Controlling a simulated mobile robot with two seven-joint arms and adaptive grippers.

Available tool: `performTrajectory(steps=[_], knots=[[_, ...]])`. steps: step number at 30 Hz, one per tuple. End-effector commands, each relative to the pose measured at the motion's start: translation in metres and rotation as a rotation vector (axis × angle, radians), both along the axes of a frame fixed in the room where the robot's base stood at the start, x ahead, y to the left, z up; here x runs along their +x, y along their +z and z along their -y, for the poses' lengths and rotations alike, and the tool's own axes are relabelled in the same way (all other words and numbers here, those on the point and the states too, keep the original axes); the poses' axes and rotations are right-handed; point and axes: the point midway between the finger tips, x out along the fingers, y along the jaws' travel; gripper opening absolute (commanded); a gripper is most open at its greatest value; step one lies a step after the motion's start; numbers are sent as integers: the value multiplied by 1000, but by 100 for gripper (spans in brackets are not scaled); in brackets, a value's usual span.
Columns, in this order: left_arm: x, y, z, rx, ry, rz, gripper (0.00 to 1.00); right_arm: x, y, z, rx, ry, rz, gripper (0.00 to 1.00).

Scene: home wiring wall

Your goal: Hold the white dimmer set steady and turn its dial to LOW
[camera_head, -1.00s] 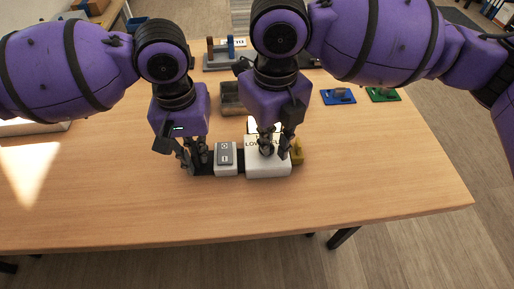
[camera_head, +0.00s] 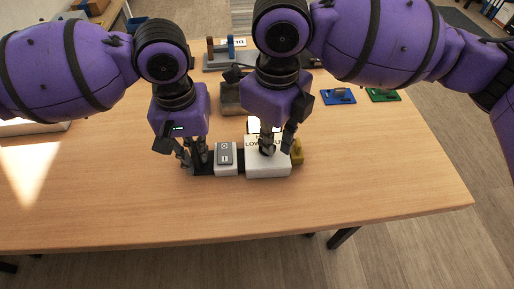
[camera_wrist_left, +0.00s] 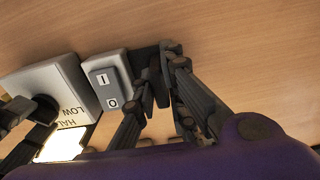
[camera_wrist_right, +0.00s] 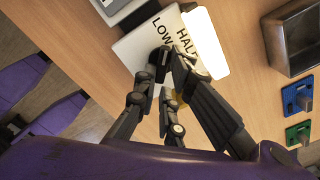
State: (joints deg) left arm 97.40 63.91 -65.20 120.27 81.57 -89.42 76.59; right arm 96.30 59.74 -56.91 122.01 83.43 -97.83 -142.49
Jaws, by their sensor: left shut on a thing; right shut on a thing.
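The white dimmer box (camera_head: 268,170) lies on the table, with LOW and HALF printed on its top. It also shows in the left wrist view (camera_wrist_left: 62,82) and right wrist view (camera_wrist_right: 135,48). A white block with a grey rocker switch (camera_head: 225,154) adjoins its left side. My left gripper (camera_head: 197,166) is shut on the black end piece (camera_wrist_left: 145,60) left of the switch. My right gripper (camera_head: 268,150) is shut on the black dial (camera_wrist_left: 42,108) on top of the box. The fingers largely hide the dial and its pointing direction. A lit white panel (camera_wrist_right: 205,42) glows behind the box.
A yellow piece (camera_head: 297,152) sits at the box's right side. A grey bin (camera_head: 231,98) stands behind. Blue (camera_head: 338,97) and green (camera_head: 383,95) plates lie at the back right. The table front is clear.

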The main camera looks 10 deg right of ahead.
Motion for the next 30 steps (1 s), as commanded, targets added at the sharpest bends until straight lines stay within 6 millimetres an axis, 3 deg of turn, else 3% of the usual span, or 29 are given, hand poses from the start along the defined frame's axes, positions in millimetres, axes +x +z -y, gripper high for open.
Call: performTrajectory(steps=[7,8,12,23,30], knots=[[0,0,0,1,0,0,0,0,0,0,-1,28,1,0],[0,0,0,1,0,0,0,0,0,0,-1,27,1,12],[0,0,0,1,0,0,0,0,0,0,-1,27,1,30],[0,0,0,0,0,0,0,1,3,0,1,26,1,31],[0,0,0,0,0,0,0,1,41,0,1,26,4,31]])
